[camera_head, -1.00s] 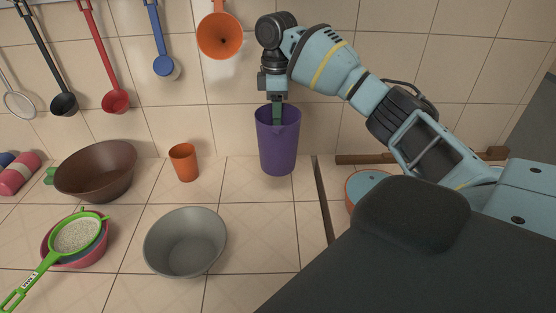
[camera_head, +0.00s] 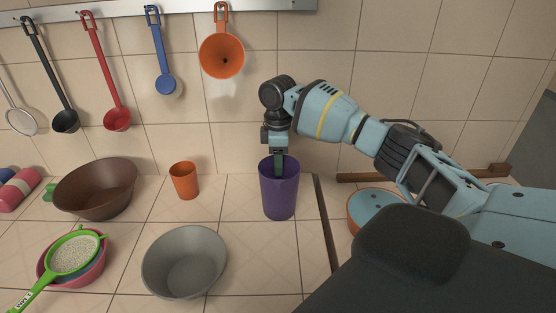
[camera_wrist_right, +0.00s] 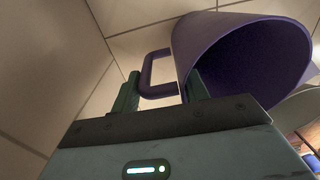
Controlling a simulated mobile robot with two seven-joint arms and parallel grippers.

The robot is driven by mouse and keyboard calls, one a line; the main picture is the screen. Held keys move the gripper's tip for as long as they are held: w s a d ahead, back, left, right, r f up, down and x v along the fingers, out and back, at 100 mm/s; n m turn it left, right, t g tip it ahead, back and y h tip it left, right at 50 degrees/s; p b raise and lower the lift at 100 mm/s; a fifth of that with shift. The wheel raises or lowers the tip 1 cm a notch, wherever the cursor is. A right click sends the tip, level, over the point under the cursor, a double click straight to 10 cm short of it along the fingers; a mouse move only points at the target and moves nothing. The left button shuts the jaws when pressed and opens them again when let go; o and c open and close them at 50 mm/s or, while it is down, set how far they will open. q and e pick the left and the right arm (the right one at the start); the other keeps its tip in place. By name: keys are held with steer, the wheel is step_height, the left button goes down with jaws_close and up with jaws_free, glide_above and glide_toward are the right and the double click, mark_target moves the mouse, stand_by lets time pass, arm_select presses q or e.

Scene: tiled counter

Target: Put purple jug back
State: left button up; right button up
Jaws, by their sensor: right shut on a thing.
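The purple jug (camera_head: 280,196) is upright at the counter's back, just left of the dark strip. I cannot tell whether its base touches the tiles. My right gripper (camera_head: 279,168) reaches down from above at the jug's rim and is shut on it. In the right wrist view the purple jug (camera_wrist_right: 245,55) shows its open mouth on the right. Its handle lies between the fingers of my right gripper (camera_wrist_right: 162,90). My left gripper is not in view.
An orange cup (camera_head: 184,181), a grey bowl (camera_head: 185,262) and a brown bowl (camera_head: 96,190) stand to the left. A dark strip (camera_head: 327,225) runs right of the jug.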

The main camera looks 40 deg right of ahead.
steer(key=o, duration=1.4)
steer(key=shift+c, duration=0.2)
step_height(320, 180, up, 12)
steer(key=shift+w, duration=0.15)
steer(key=shift+d, duration=0.1)
